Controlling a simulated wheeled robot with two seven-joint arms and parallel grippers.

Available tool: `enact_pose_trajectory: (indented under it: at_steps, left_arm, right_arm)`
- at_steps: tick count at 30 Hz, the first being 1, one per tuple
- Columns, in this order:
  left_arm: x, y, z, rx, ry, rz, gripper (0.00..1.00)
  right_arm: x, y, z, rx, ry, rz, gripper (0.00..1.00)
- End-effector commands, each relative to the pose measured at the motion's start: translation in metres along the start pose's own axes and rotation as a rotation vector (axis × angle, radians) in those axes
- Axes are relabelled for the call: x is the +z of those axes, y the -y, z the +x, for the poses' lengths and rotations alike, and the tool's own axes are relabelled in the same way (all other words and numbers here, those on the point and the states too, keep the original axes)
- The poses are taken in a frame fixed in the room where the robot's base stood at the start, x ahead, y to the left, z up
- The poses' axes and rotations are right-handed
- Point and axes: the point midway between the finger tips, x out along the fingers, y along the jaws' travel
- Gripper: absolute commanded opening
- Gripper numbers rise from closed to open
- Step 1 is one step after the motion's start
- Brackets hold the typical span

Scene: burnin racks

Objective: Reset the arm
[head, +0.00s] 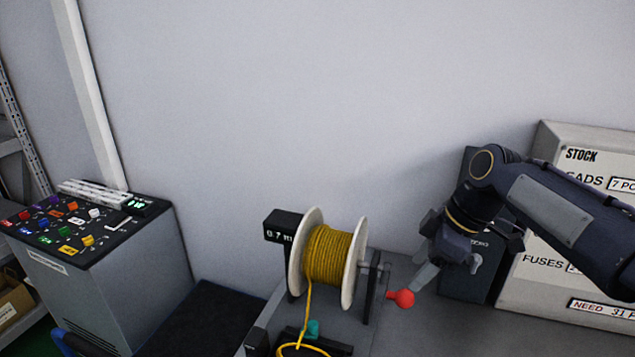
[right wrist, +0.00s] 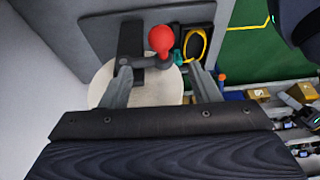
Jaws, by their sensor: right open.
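My right arm comes in from the right in the head view, and its gripper (head: 418,285) is close to the red ball knob (head: 402,298) of the crank beside the spool. In the right wrist view the right gripper (right wrist: 160,75) has its two fingers spread apart, and the red knob (right wrist: 161,38) shows beyond and between them. I cannot tell whether a finger touches the knob. The spool (head: 330,255) has white flanges and is wound with yellow cord, with a strand hanging down in front. My left gripper is not in view.
A grey console (head: 110,275) with coloured connectors stands at the left. A labelled stock cabinet (head: 590,215) stands at the right behind my arm, with a dark box (head: 470,275) beside it. A black counter length display (head: 283,226) sits by the spool. The wall above is bare.

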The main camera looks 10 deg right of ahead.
Motion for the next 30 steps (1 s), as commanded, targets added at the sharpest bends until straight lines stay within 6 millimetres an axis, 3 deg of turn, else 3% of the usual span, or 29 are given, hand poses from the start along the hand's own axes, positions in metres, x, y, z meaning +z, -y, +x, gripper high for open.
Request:
enact_pose_trajectory:
  at_steps: [4, 8, 12, 15, 21, 30]
  left_arm:
    - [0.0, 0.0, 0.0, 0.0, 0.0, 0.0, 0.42]
    - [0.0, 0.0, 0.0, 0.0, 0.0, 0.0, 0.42]
    - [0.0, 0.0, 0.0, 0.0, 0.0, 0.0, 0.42]
    - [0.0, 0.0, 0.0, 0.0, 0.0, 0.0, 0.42]
    - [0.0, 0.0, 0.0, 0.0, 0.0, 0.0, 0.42]
    - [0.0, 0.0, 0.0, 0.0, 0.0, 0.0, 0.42]
  right_arm:
    - [0.007, 0.028, 0.001, 0.038, -0.012, 0.13, 0.56]
    - [0.025, 0.079, 0.013, 0.105, -0.062, 0.399, 0.56]
    - [0.048, 0.132, 0.04, 0.149, -0.155, 0.714, 0.56]
    - [0.061, 0.159, 0.061, 0.157, -0.22, 0.895, 0.56]
    - [0.072, 0.183, 0.085, 0.148, -0.291, 1.075, 0.56]
    - [0.072, 0.185, 0.086, 0.146, -0.292, 1.089, 0.56]
